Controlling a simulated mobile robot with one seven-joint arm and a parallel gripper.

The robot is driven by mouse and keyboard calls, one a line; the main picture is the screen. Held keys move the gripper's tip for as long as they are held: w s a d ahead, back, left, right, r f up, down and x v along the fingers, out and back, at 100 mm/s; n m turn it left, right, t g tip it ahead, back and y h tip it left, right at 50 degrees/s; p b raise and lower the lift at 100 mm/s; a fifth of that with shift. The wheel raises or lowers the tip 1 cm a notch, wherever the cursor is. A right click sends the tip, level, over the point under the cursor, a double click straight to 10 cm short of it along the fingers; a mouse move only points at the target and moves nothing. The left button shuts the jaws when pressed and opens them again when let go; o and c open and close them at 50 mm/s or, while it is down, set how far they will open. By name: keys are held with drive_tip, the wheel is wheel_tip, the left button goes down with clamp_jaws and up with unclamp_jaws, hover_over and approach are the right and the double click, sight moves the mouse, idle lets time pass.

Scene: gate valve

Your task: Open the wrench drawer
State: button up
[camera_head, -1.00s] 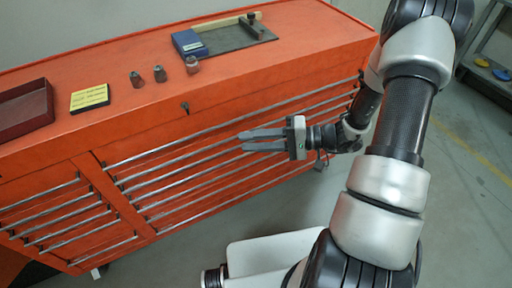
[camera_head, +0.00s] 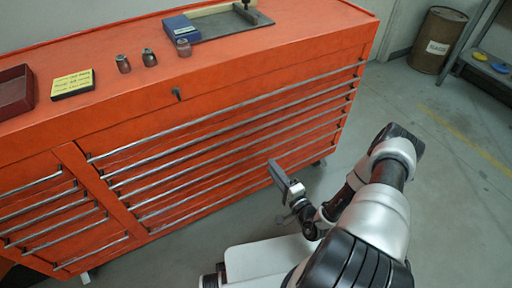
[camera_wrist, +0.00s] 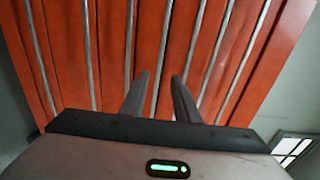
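The orange tool cabinet (camera_head: 225,92) has several long drawers on its right side, each with a full-width metal bar handle (camera_head: 240,112). No label tells me which is the wrench drawer. All drawers look shut. My gripper (camera_head: 272,168) is low in front of the long drawers, towards their right half. In the wrist view my gripper (camera_wrist: 159,95) shows two dark fingers set apart with nothing between them. The drawer fronts (camera_wrist: 146,40) and their bars lie beyond the fingertips. I cannot tell if the fingertips touch a bar; they look apart from it.
On the cabinet top are a yellow note block (camera_head: 73,83), several small metal parts (camera_head: 149,57), a blue box (camera_head: 181,28) and a dark red tray (camera_head: 15,90). A brown barrel (camera_head: 437,40) and a shelf stand at the far right. The floor (camera_head: 430,190) at right is clear.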

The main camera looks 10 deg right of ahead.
sight(254, 143)
drive_tip(key=b+x, duration=0.2)
drive_tip(key=x, duration=1.1)
clamp_jaws()
